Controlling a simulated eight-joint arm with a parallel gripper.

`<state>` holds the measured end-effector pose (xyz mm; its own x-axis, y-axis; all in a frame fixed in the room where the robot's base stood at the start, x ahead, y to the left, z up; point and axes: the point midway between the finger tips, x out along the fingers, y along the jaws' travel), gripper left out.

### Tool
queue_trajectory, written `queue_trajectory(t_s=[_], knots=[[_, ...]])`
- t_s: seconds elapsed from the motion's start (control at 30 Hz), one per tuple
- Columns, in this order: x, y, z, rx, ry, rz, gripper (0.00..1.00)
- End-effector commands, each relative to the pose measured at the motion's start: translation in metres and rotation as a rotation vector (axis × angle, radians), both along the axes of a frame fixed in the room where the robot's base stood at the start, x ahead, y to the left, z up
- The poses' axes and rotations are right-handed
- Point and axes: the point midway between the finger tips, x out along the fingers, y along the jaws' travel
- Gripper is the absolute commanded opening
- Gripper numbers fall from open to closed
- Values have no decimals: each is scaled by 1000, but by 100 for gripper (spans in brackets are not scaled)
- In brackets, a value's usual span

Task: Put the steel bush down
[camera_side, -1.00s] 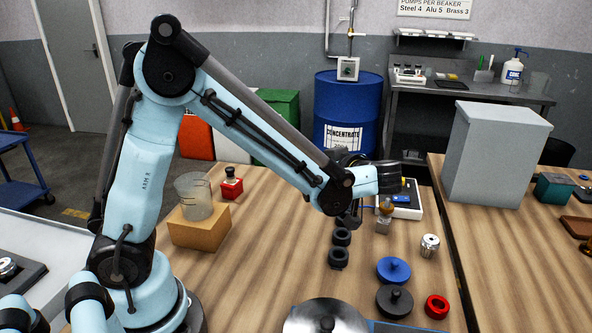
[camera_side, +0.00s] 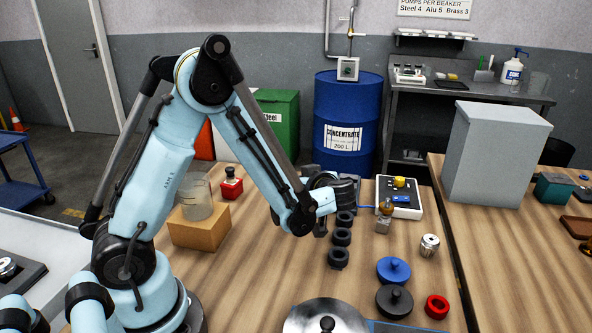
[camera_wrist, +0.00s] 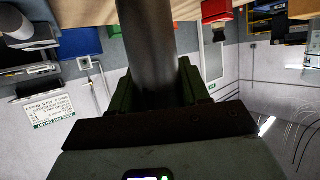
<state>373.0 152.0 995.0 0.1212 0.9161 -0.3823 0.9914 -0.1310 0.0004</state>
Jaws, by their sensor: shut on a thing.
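The cylinder runs out past the fingertips towards the bench side of the picture.
A box with a yellow button (camera_side: 399,198), a brass-topped piece (camera_side: 384,216) and a steel piece (camera_side: 429,245) stand to the right. Blue (camera_side: 393,270) and dark (camera_side: 394,301) knobbed discs and a red ring (camera_side: 437,307) lie nearer. A beaker (camera_side: 194,197) stands on a wooden block at left.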

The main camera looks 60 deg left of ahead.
Motion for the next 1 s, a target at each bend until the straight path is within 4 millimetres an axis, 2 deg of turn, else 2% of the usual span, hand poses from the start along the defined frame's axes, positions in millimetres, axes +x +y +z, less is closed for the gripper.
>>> queue_trajectory(t_s=[0.17, 0.5, 0.97, 1.0], knots=[[1, 3, -8, 2, 0, -1, 0], [1, 3, -39, 2, 0, -1, 0], [0, 3, -45, 2, 1, 0, 0], [0, 3, -45, 0, 0, 0, 50]])
